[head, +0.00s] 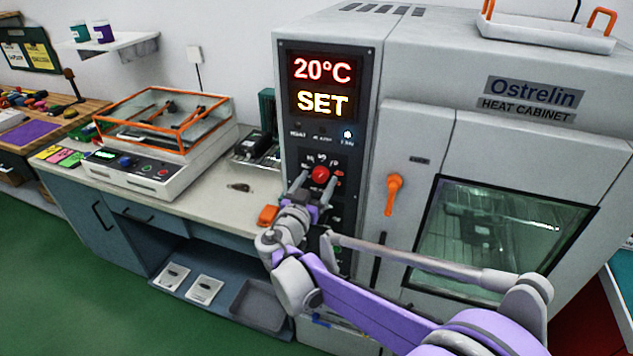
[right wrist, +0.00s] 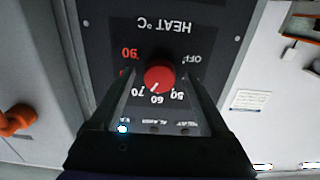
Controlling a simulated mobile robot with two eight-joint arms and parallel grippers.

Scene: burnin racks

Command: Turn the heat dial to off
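The red heat dial (head: 319,174) sits on the dark control panel (head: 326,60) of the heat cabinet. In the right wrist view the dial (right wrist: 159,76) appears upside down, with OFF, 50, 60, 70 and 90 marked around it. Its pale pointer mark seems to point between 60 and 70. My right gripper (head: 316,184) is in front of the dial; in the right wrist view its fingers (right wrist: 158,84) are open, one on each side of the dial, with gaps visible. The display above reads 20°C SET. My left gripper is not in view.
An orange door handle (head: 394,191) is just right of the panel. A bench (head: 225,204) on the left carries a machine with an orange-framed clear lid (head: 165,115). A tray (head: 545,34) lies on the cabinet top. Green floor is free at the lower left.

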